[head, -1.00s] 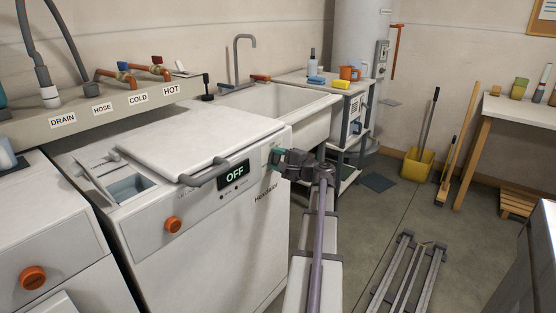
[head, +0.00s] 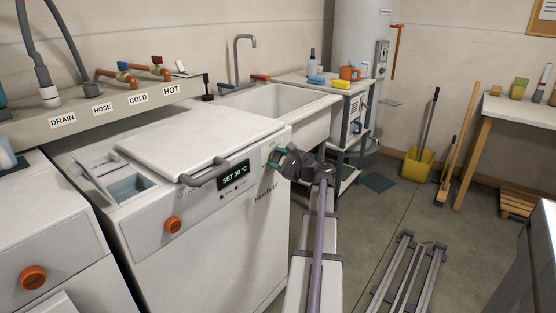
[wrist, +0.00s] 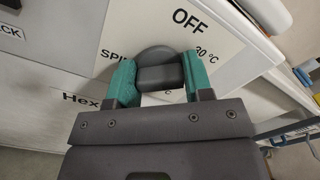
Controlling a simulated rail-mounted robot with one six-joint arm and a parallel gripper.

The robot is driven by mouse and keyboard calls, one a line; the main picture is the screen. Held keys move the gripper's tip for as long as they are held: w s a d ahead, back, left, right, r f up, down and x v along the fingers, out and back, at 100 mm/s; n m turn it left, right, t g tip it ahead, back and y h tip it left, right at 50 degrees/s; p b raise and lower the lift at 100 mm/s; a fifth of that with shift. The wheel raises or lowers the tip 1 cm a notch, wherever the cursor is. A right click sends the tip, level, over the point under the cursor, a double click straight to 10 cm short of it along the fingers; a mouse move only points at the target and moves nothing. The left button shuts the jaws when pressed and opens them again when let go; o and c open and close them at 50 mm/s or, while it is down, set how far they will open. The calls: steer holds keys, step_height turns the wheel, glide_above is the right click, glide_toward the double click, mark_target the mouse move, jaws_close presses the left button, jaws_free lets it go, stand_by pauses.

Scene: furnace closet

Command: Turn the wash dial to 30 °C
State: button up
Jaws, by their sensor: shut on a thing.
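The wash dial (wrist: 158,56) is a dark grey knob with a raised grip bar on the white washer front. In the wrist view, OFF is printed above it, a partly covered 30 °C label (wrist: 205,52) is at its right and SPIN at its left. Another label below is mostly hidden. My gripper (wrist: 160,78) has its green fingers shut on the dial's bar. In the head view my gripper (head: 274,158) is at the washer's upper right front and hides the dial. The washer's display (head: 235,174) appears to read SET 30 °C. I cannot make out a pointer on the dial.
A grey lid handle (head: 207,174) sticks out left of the display. An orange knob (head: 173,224) is lower left on the washer front. A sink (head: 275,103) stands behind the washer. A grey rail frame (head: 408,275) lies on the floor at right.

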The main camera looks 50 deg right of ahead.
stand_by(0.3)
steer(key=o, duration=0.9)
steer(key=s, duration=1.1)
steer(key=shift+w, duration=0.1)
